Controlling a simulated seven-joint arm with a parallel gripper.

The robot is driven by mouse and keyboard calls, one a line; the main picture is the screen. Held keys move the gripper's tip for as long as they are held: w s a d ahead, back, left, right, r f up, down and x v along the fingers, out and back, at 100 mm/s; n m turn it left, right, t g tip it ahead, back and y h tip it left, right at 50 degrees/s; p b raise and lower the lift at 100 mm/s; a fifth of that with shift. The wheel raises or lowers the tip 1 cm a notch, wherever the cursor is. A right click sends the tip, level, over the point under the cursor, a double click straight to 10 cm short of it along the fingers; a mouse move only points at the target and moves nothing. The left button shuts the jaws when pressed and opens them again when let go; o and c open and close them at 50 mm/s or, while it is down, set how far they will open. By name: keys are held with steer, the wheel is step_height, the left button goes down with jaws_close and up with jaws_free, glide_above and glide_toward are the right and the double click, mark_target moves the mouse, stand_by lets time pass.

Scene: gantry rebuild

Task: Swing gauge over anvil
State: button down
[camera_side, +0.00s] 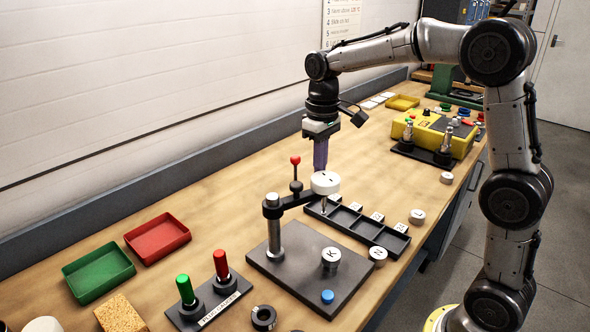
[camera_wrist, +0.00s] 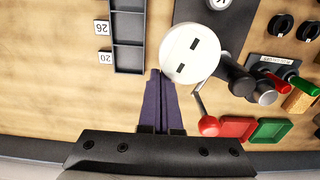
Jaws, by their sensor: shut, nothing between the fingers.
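The gauge is a white round dial (camera_side: 325,182) on a black swing arm (camera_side: 285,203), clamped to a metal post (camera_side: 275,240) on a dark base plate (camera_side: 262,262). A lever with a red ball (camera_side: 295,160) stands up from the arm. The dial hangs near the plate's back edge, beside the slotted tray. A pale cylinder marked K (camera_side: 331,257) stands on the plate, apart from the dial; the anvil itself is not clear. My gripper (camera_side: 320,168), with purple fingers, is shut and empty close to the dial. In the wrist view the fingertips (camera_wrist: 160,75) are beside the dial (camera_wrist: 190,53); contact cannot be told.
A black slotted tray (camera_side: 360,226) with numbered tags lies behind the plate. A blue button (camera_side: 327,296) is on the plate. Green (camera_side: 98,275) and red (camera_side: 157,240) trays and red and green handled plugs (camera_side: 222,268) stand at left. Bench between red tray and wall is clear.

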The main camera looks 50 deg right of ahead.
mark_target(336, 177)
steer(key=shift+s, duration=0.2)
steer(key=shift+s+a, duration=0.15)
steer(key=shift+s, duration=0.95)
steer(key=shift+s+a, duration=0.2)
steer(key=shift+s, duration=0.3)
steer(key=shift+s+a, duration=0.15)
steer(key=shift+s, duration=0.35)
steer(key=shift+s+a, duration=0.1)
steer(key=shift+s, duration=0.05)
steer(key=shift+s+a, duration=0.25)
steer(key=shift+s, duration=0.25)
steer(key=shift+s+a, duration=0.2)
steer(key=shift+s, duration=0.25)
